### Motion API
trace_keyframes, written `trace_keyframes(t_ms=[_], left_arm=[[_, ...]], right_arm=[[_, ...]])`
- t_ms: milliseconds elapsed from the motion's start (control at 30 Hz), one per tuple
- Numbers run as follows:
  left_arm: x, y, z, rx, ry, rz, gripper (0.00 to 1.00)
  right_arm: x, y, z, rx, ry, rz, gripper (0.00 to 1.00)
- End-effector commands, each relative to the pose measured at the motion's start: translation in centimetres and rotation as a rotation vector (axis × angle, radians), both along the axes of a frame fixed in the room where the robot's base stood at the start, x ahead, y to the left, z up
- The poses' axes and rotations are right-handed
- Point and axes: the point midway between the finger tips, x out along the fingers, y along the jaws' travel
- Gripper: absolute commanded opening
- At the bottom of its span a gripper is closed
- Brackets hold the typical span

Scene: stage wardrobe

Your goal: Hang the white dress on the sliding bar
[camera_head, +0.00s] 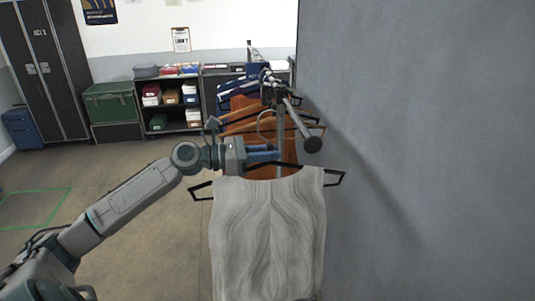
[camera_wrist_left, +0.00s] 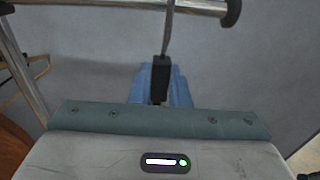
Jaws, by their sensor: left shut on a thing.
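The white dress (camera_head: 268,238), greyish with wavy folds, hangs upright from a black hanger (camera_head: 335,178) in the head view. My left gripper (camera_head: 276,153) is shut on the hanger's neck, just above the dress. In the left wrist view, the blue fingers (camera_wrist_left: 161,88) clasp the black neck, and the metal hook (camera_wrist_left: 168,35) rises from it to the bar. The sliding bar (camera_head: 294,116) ends in a dark round cap above and right of the gripper; it also crosses the top of the wrist view (camera_wrist_left: 120,3). I cannot tell whether the hook rests on the bar. My right gripper is out of view.
Orange-brown garments (camera_head: 243,128) and a navy striped one (camera_head: 237,92) hang on hangers behind the gripper. A grey wall (camera_head: 430,130) stands close on the right. Shelves with boxes (camera_head: 170,98) and a green trunk (camera_head: 112,103) are at the back. Floor at left is clear.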

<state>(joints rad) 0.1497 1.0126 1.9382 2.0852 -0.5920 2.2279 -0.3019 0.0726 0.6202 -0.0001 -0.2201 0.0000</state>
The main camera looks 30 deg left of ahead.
Motion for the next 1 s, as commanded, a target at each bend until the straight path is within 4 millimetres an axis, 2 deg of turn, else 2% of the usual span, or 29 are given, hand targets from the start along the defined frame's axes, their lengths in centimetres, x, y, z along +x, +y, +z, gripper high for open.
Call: trace_keyframes(t_ms=[67, 267, 1000], left_arm=[[0.0, 0.0, 0.1, 0.000, -0.001, 0.000, 0.00], [0.2, -0.3, 0.1, -0.004, -0.003, -0.002, 0.00], [2.7, -2.9, 0.2, -0.003, -0.003, -0.001, 0.00]], right_arm=[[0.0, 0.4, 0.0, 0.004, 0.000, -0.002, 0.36], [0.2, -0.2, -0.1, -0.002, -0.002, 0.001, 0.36], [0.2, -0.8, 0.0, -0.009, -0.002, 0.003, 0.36]])
